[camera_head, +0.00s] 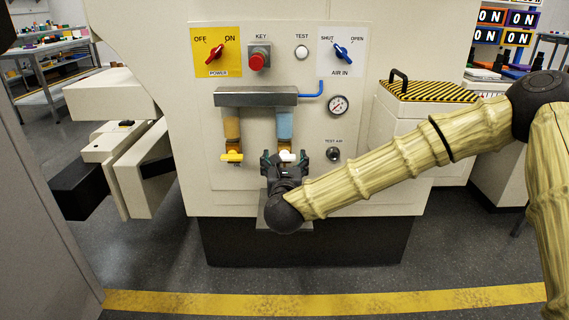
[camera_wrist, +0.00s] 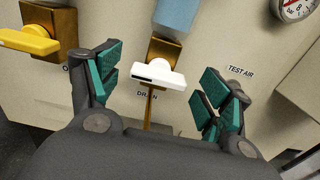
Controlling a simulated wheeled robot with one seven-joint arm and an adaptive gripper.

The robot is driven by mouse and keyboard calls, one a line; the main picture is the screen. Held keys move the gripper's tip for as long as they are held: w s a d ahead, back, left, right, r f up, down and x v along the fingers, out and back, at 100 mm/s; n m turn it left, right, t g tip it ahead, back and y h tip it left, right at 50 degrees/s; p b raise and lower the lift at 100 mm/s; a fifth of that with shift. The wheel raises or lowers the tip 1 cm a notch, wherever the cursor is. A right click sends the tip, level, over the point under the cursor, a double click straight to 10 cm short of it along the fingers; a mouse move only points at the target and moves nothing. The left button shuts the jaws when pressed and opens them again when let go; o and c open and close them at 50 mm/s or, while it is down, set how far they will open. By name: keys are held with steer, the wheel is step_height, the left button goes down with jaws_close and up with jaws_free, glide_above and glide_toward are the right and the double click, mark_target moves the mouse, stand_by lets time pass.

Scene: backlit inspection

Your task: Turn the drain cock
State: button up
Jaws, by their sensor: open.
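The drain cock (camera_wrist: 160,73) has a white handle lying roughly crosswise on a brass body, above a label reading DRAIN. In the head view its white handle (camera_head: 286,156) shows at the bottom of the blue-tinted bowl (camera_head: 284,126), partly hidden by my gripper. My gripper (camera_head: 286,160) is in front of the panel at the cock. In the wrist view my gripper (camera_wrist: 158,88) is open, with one green-padded finger on each side of the handle. Both fingers look apart from the handle. A thin brass stem hangs below the cock.
A yellow-handled cock (camera_head: 232,156) sits left of the drain cock, under an amber bowl (camera_head: 232,127). A pressure gauge (camera_head: 338,105) and a TEST AIR fitting (camera_head: 334,154) are to the right. A grey manifold (camera_head: 256,97) runs above. Knobs and buttons line the panel top.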

steer(key=c, duration=1)
steer(key=shift+r+n+p, duration=0.1)
steer(key=shift+n+p, duration=0.2)
steer(key=shift+p, duration=0.15)
steer(key=n+p, duration=0.2)
steer(key=p, duration=0.1)
steer(key=shift+r+n, duration=0.15)
steer(key=shift+n, duration=0.25)
steer(key=n+p, duration=0.4)
steer(key=p, duration=0.1)
steer(key=shift+a+n, duration=0.15)
steer(key=shift+n, duration=0.15)
steer(key=n+p, duration=0.5)
steer(key=shift+f+n+p, duration=0.25)
steer(key=shift+n+p, duration=0.65)
steer(key=shift+n, duration=0.3)
steer(key=shift+f+n+p, duration=0.2)
steer(key=shift+n+p, duration=0.65)
steer(key=shift+n, duration=0.35)
